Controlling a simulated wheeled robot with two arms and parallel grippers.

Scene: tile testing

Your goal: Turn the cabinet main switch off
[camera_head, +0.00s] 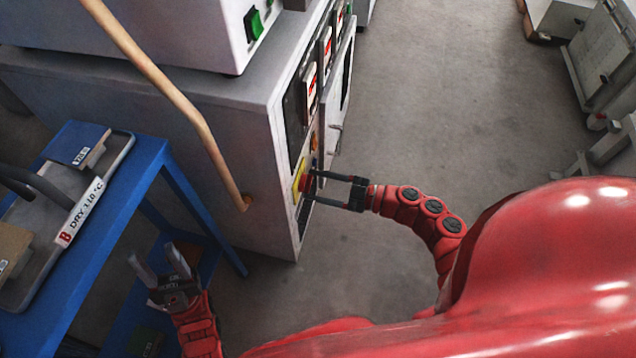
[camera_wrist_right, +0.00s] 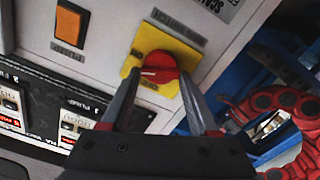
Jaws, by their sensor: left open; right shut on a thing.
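The cabinet main switch (camera_wrist_right: 156,68) is a red rotary knob on a yellow plate (camera_wrist_right: 140,50) on the grey cabinet's front panel. In the head view the red knob (camera_head: 308,183) shows at the lower part of the cabinet front. My right gripper (camera_head: 312,186) reaches it from the right, with one finger on each side of the knob. In the right wrist view my right gripper (camera_wrist_right: 165,92) has its fingers around the knob, and it is shut on it. My left gripper (camera_head: 158,262) is open and empty, low beside the blue table.
The grey cabinet (camera_head: 225,120) carries a white device (camera_head: 170,25) on top. An orange button (camera_wrist_right: 71,25) is near the switch. A blue table (camera_head: 150,160) with a tray (camera_head: 125,150) stands at the left. Open floor (camera_head: 450,110) lies to the right.

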